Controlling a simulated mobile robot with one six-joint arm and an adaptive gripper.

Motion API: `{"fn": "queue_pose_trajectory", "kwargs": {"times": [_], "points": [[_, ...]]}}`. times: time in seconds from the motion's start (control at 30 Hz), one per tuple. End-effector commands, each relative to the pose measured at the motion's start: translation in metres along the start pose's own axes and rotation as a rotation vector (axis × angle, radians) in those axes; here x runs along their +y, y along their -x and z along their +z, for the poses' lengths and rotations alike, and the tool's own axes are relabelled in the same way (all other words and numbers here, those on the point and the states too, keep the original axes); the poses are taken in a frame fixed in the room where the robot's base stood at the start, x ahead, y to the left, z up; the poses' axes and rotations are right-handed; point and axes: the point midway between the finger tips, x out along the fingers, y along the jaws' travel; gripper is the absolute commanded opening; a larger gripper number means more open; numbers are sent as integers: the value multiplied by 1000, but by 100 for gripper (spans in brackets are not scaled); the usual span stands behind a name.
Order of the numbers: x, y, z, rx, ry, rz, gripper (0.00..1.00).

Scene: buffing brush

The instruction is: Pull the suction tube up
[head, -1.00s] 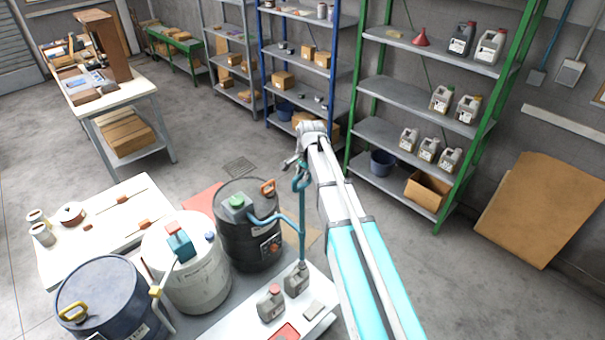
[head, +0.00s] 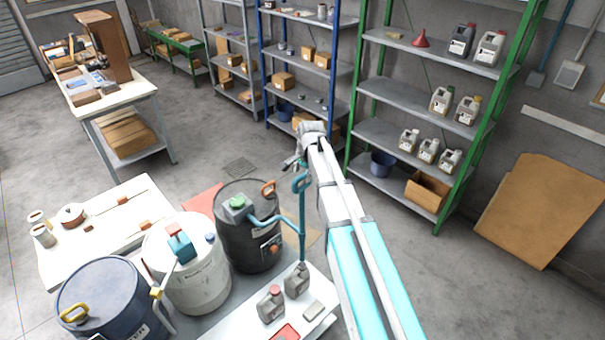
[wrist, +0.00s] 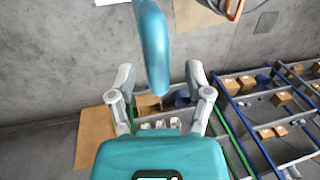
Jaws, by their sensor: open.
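The teal suction tube (head: 302,225) runs from the top of the black drum (head: 246,238) and has an upright part with a hooked top end beside my arm. In the wrist view a teal tube part (wrist: 152,45) hangs between the fingers of my gripper (wrist: 158,85). The two fingers stand apart, one on each side of it. I cannot tell whether either touches it. In the head view my gripper (head: 292,163) is small, close to the hooked top, and partly hidden by my wrist.
A white drum (head: 185,262) and a blue drum (head: 105,300) stand left of the black one. Grey canisters (head: 271,305) sit on a white table in front. A green-framed shelf (head: 415,135) stands behind my arm.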

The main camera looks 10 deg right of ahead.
Motion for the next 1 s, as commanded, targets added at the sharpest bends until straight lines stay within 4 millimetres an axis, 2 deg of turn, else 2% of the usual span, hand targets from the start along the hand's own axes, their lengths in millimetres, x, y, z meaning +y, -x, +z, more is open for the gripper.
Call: {"fn": "queue_pose_trajectory", "kwargs": {"times": [0.37, 1.0], "points": [[2, -8, 0, 0, 0, 2, 65], [12, -57, 0, 0, 0, 2, 65]]}}
